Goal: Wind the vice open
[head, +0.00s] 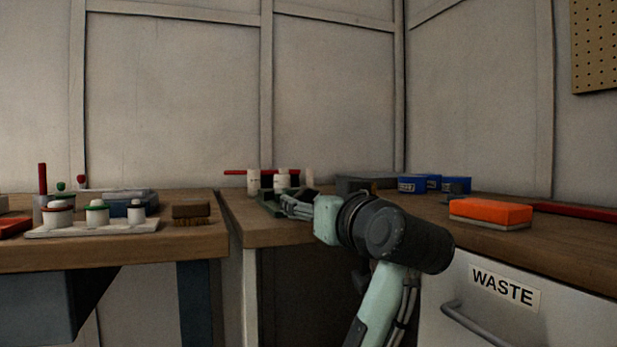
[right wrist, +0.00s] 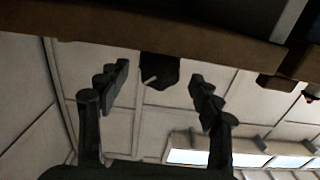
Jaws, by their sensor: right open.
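My right gripper (head: 272,203) is over the far bench's left front corner in the head view, partly hidden by its own wrist. In the right wrist view its two fingers (right wrist: 160,84) stand wide apart with nothing between the tips. A dark block (right wrist: 160,70) with a small pale pin shows beyond the gap between the fingertips, against the bench edge. It may be the vice, but I cannot tell for sure. No vice jaws or handle can be made out in the head view. My left gripper is not in view.
An orange-topped block (head: 491,211) sits on the right bench above the WASTE drawer (head: 503,287). Blue boxes (head: 412,184) stand behind my arm. White bottles (head: 253,182) and a red bar (head: 234,172) are behind my gripper. The left bench holds lidded jars (head: 97,213) and a brush (head: 191,211).

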